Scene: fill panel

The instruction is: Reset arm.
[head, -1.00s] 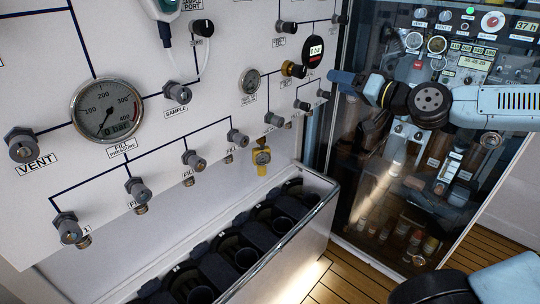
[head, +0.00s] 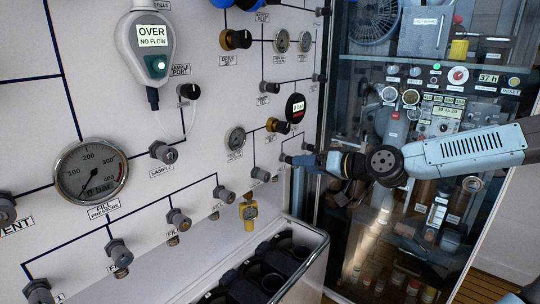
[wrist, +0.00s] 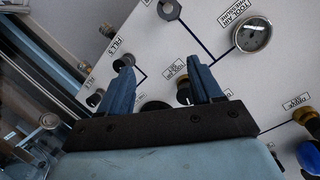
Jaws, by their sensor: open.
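My arm reaches in from the right in the head view, in front of the glass cabinet. My gripper (head: 300,160) has dark blue fingers that point left toward the white fill panel (head: 215,120). In the wrist view my gripper (wrist: 163,78) shows its two blue fingers spread wide apart with nothing between them. Beyond them is the panel with a valve knob (wrist: 183,96) near the right finger. I cannot tell how far the fingertips are from the panel.
The fill pressure gauge (head: 91,172) and the grey-green analyser (head: 146,45) reading OVER, NO FLOW are on the panel. A trough (head: 312,262) with black holders runs below it. The glass cabinet (head: 338,80) stands behind my arm. A tool air gauge (wrist: 253,34) shows in the wrist view.

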